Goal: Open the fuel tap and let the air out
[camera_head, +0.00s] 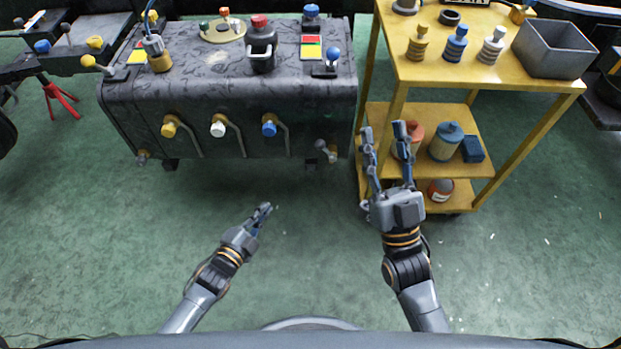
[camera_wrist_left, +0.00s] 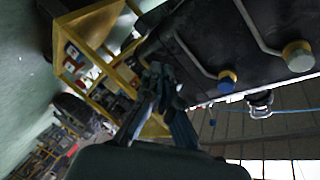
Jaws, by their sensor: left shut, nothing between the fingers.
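A dark grey tank (camera_head: 225,100) stands at the upper left of the head view. Its front has a yellow knob (camera_head: 169,130), a white knob (camera_head: 218,130) and a blue knob (camera_head: 269,129), each beside a bent pipe. A small grey fitting (camera_head: 327,150) sits at the lower right of the front; I cannot tell which part is the fuel tap. My left gripper (camera_head: 265,208) is shut and empty, below and in front of the tank, apart from it. Its fingers also show in the left wrist view (camera_wrist_left: 158,78), near the blue knob (camera_wrist_left: 227,84). My right gripper (camera_head: 384,130) is open and empty before the cart.
On the tank top are a red-capped filler (camera_head: 260,35), a blue-knobbed lever (camera_head: 332,60) and a yellow-based lever (camera_head: 156,52). The yellow cart (camera_head: 480,70) holds fittings, a grey bin (camera_head: 553,48) and, lower, several canisters. The green floor before the tank is clear.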

